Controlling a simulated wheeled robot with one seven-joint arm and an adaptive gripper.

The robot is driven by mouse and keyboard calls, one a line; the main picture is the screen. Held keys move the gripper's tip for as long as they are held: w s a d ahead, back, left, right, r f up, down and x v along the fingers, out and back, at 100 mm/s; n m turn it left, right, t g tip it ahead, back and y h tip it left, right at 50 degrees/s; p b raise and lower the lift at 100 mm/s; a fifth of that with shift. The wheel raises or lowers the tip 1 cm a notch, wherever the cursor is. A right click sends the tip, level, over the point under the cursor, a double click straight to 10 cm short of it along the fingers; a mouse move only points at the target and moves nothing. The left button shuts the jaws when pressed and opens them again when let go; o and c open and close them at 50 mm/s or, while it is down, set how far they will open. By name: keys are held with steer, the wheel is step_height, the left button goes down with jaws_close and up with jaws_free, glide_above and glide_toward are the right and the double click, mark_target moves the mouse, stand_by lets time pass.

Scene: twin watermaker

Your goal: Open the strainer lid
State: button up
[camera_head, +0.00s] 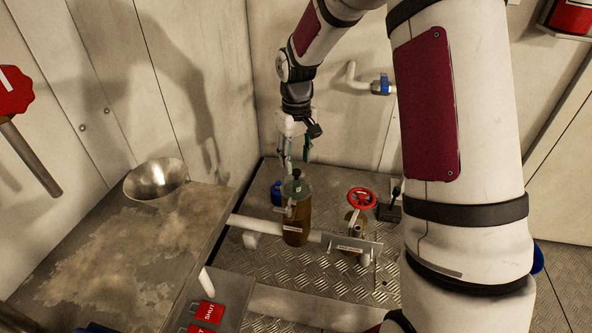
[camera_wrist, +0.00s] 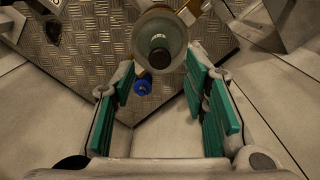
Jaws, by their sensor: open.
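The strainer (camera_head: 295,223) is an amber-brown upright cylinder on a pale horizontal pipe. Its grey-green round lid (camera_head: 291,190) sits on top, with a dark knob (camera_head: 297,174) in the middle. In the wrist view the lid (camera_wrist: 176,35) is at the top centre, with the dark knob (camera_wrist: 159,56) standing up from it. My gripper (camera_head: 295,157) points down just above the lid, its fingers apart. In the wrist view my gripper (camera_wrist: 163,82) shows green pads spread wide with nothing between them. The lid lies beyond the fingertips. I cannot tell the exact gap.
A red handwheel valve (camera_head: 361,199) stands right of the strainer. A small blue part (camera_head: 277,192) is close behind it on the left. A metal bowl (camera_head: 156,180) rests on the worn bench (camera_head: 110,250) at left. Red "SHUT" tags (camera_head: 207,312) lie in front.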

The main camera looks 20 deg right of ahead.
mark_target(296, 171)
steer(key=shift+f+b, duration=0.4)
steer(key=shift+f, duration=1.2)
jaws_close()
